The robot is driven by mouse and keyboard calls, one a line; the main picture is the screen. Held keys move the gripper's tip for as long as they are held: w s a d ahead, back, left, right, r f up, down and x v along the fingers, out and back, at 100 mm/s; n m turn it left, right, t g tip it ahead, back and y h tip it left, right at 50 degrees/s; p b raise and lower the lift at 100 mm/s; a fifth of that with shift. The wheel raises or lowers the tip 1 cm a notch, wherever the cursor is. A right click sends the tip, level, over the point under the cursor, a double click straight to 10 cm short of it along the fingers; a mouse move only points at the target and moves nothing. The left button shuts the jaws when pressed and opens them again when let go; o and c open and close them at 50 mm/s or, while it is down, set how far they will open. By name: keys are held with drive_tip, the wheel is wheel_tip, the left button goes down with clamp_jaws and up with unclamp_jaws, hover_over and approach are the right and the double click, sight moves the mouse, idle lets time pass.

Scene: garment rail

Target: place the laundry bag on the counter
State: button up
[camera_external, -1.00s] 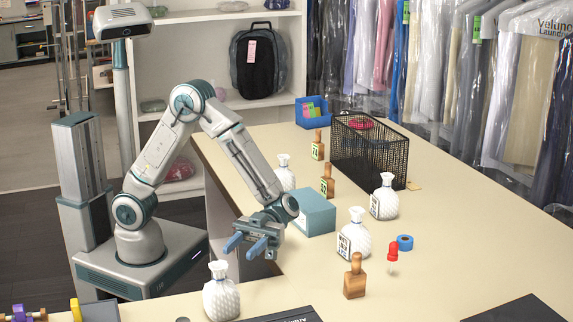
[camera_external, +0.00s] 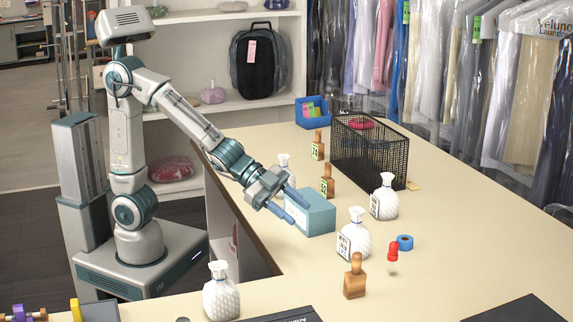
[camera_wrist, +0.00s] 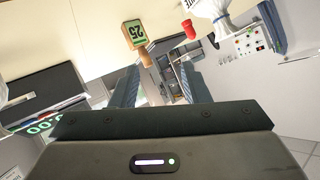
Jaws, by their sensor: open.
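Several white, quilted, tied-neck bags stand upright on the counter (camera_external: 450,240); which one the task means I cannot tell. One bag (camera_external: 221,297) is at the front left, one (camera_external: 357,236) is right of centre with a tag, one (camera_external: 385,198) is farther back by the basket. Another (camera_external: 284,172) is partly hidden behind my gripper. My gripper (camera_external: 288,207) is open and empty, its blue fingers beside the teal box (camera_external: 317,219); contact is unclear. In the wrist view, the fingers (camera_wrist: 158,85) are apart, and part of a white bag (camera_wrist: 210,8) shows at the top.
Wooden tagged pieces (camera_external: 327,182) stand near the teal box, another (camera_external: 355,277) at the front. A black mesh basket (camera_external: 370,155), red pin-like object (camera_external: 393,255) and blue tape roll (camera_external: 405,242) are on the counter. Wrapped garments hang behind. The right counter has free room.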

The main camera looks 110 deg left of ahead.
drive_tip(key=s+f+n+g, duration=0.1)
drive_tip(key=s+f+g, duration=0.1)
drive_tip(key=s, duration=0.6)
drive_tip(key=s+f+n+g, duration=0.2)
drive_tip(key=s+g, duration=0.2)
drive_tip(key=s, duration=0.5)
drive_tip(key=s+f+n+g+y, duration=0.1)
drive_tip(key=s+f+n+g, duration=0.1)
drive_tip(key=s, duration=0.6)
drive_tip(key=shift+s+a+f+g, duration=0.15)
drive_tip(key=shift+s+f+g, duration=0.2)
drive_tip(key=shift+g, duration=0.45)
